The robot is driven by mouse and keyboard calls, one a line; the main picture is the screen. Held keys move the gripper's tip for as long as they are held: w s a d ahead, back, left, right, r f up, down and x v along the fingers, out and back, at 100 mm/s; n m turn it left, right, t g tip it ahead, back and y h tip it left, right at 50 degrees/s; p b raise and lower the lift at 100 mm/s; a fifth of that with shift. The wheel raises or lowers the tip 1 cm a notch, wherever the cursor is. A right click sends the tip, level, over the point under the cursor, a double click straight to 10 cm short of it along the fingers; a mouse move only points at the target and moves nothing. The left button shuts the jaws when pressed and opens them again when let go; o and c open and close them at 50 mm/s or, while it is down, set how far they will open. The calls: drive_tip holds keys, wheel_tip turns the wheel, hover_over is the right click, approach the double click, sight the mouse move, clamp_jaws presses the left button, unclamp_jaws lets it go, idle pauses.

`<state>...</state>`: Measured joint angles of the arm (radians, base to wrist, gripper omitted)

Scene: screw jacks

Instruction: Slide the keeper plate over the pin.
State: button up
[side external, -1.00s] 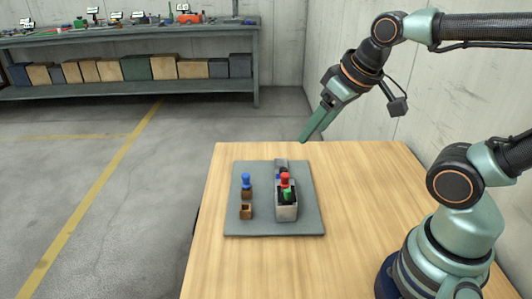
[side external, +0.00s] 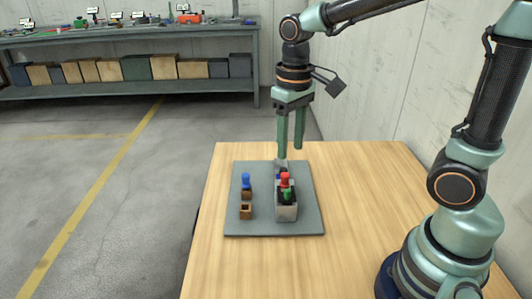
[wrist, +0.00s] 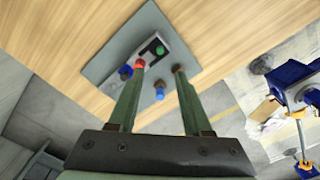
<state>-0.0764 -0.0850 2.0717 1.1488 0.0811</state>
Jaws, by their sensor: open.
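A grey block (side external: 287,212) with a dark top stands on the right of a grey board (side external: 304,222). A red knob (side external: 285,178) and a green knob (side external: 287,195) stand on it; both also show in the wrist view, red (wrist: 138,64) and green (wrist: 160,50). A blue knob (side external: 246,180) stands in a brown holder at left, and a second blue piece (wrist: 126,71) sits beside the red knob. I cannot tell which part is the keeper plate or the pin. My gripper (side external: 290,153) is open and empty, pointing down above the board's far end.
An open brown socket (side external: 246,212) stands in front of the blue knob's holder. The wooden table (side external: 370,200) is clear to the right of the board. A shelf (side external: 130,90) with boxes stands far back against the wall.

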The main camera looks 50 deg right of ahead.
sight(288, 190)
wheel_tip(288, 190, down, 12)
drive_tip(key=shift+f, duration=0.1)
idle(0.5)
clamp_jaws()
idle(1.3)
